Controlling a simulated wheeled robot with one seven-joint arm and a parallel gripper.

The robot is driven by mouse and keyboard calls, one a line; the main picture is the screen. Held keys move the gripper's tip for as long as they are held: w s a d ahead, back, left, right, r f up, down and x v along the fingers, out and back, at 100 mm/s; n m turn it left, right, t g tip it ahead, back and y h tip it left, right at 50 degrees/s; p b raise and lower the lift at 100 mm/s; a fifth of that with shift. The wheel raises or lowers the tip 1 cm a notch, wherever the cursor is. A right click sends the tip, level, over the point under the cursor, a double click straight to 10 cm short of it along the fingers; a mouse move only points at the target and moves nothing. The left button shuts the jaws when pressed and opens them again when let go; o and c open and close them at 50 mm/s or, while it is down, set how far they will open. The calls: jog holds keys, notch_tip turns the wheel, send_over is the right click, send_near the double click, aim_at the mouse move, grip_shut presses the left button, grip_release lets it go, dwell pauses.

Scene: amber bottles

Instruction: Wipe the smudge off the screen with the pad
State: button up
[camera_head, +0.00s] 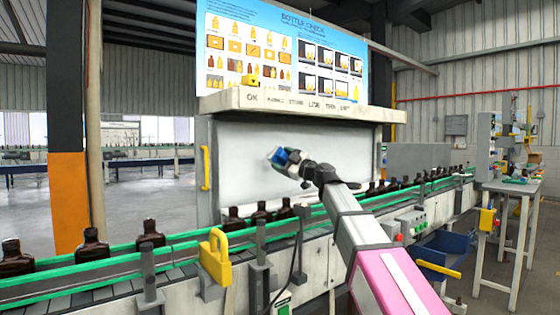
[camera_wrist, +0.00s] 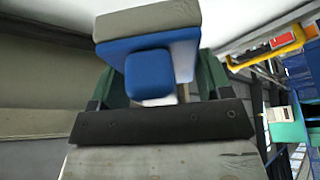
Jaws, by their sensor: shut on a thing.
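The pad is a blue block (camera_wrist: 148,72) with a grey face layer (camera_wrist: 150,18). My gripper (camera_wrist: 160,85), with green fingers, is shut on the pad's blue part in the wrist view. In the head view my gripper (camera_head: 286,158) is in front of the pale screen (camera_head: 240,150), left of its middle, with blue showing at its tip. I cannot tell whether the pad touches the screen. I cannot make out a smudge; my gripper and arm hide part of the screen.
A conveyor with green rails (camera_head: 120,264) and several amber bottles (camera_head: 92,244) runs below the screen. A yellow handle (camera_head: 206,168) is at the screen's left edge. A ledge (camera_head: 300,102) juts out above. A workbench (camera_head: 508,187) stands at right.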

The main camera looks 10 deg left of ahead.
aim_at(262, 151)
jog(key=w+a+r, duration=0.1)
jog(key=w+a, duration=0.3)
jog(key=a, duration=0.1)
jog(key=shift+w+r, duration=0.25)
jog(key=shift+r, duration=0.05)
dwell(0.4)
jog(key=shift+a, duration=0.1)
dwell(0.4)
jog(key=shift+w+a, duration=0.65)
jog(key=shift+a, duration=0.15)
dwell(0.5)
jog(key=shift+w+d, duration=1.3)
jog(key=shift+w, duration=0.25)
jog(key=shift+s+a, duration=1.4)
jog(key=shift+a, duration=0.05)
